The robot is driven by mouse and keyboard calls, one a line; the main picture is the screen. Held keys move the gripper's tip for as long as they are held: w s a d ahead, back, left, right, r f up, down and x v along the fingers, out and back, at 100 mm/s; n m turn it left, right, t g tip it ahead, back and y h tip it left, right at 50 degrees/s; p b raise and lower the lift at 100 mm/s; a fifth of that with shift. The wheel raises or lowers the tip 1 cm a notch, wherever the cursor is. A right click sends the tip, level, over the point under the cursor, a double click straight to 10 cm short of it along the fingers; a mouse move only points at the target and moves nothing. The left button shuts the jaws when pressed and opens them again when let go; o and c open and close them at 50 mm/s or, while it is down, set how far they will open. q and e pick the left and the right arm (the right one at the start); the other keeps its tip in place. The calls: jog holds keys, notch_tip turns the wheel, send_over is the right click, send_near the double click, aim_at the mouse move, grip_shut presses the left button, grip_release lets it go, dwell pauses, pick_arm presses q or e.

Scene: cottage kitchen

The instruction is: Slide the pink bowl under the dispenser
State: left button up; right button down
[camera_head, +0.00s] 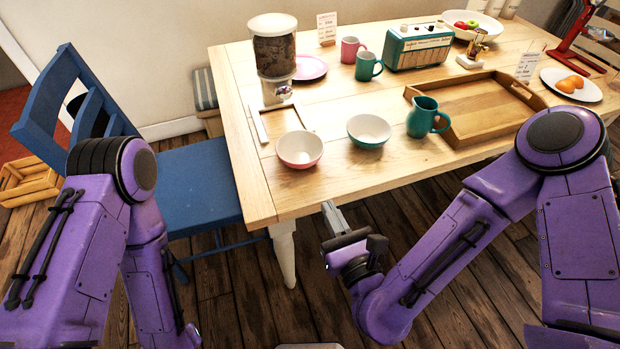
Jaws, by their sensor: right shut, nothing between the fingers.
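The pink bowl (299,149), white inside, stands upright and looks empty near the left front part of the wooden table. The dispenser (273,55) stands behind it and to its left, a clear container of dark contents with a white lid and a knob low on its front. A small wooden frame or tray (264,126) lies at the dispenser's foot, just behind the bowl. My right gripper (329,207) is shut and empty, off the table's front edge and below the bowl in the picture, apart from it. My left gripper is out of view; only its arm shows.
A green bowl (368,131) stands right of the pink one, then a green jug (426,117) and a wooden tray (475,108). Mugs, a pink plate (310,68) and a radio (418,46) stand farther back. A blue chair (195,185) stands at the table's left side.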

aim_at(306, 164)
jog(key=p+x, duration=0.1)
jog(key=x, duration=1)
jog(key=shift+f, duration=0.2)
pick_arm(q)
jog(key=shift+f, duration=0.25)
